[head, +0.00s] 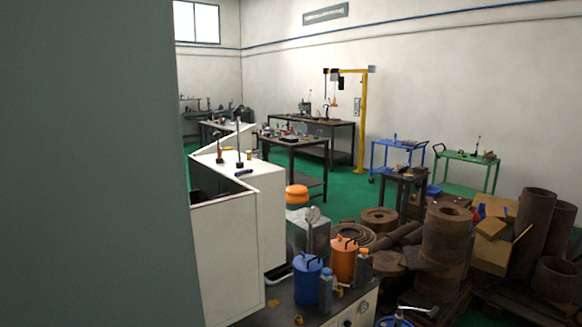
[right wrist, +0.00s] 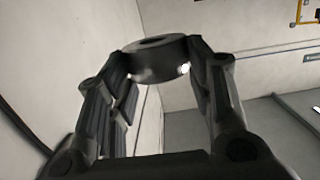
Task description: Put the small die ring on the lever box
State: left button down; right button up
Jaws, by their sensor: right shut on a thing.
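In the right wrist view, my right gripper (right wrist: 160,62) is shut on the small die ring (right wrist: 153,51). The ring is dark grey and short, with a round hole in its upper face, and it sits between the two fingertips. Neither gripper shows in the head view. A white box-shaped housing (head: 265,185) stands left of centre in the head view, with dark upright levers (head: 238,140) on its top. I cannot tell for certain whether this is the lever box.
A large grey-green surface (head: 90,160) blocks the left of the head view. A bench (head: 300,291) with blue and orange cans stands in front. Rusty cylinders (head: 447,230) and pallets crowd the right. Green floor (head: 345,200) is open between the housing and the trolleys.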

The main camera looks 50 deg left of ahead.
aim_at(263, 169)
jog(key=i+u, duration=0.1)
jog(key=i, duration=1.3)
jog(key=i+l+u, duration=0.1)
jog(key=i+u, duration=0.25)
jog(key=i+l+u, duration=0.25)
jog(key=i+u, duration=0.3)
jog(key=u, duration=1.4)
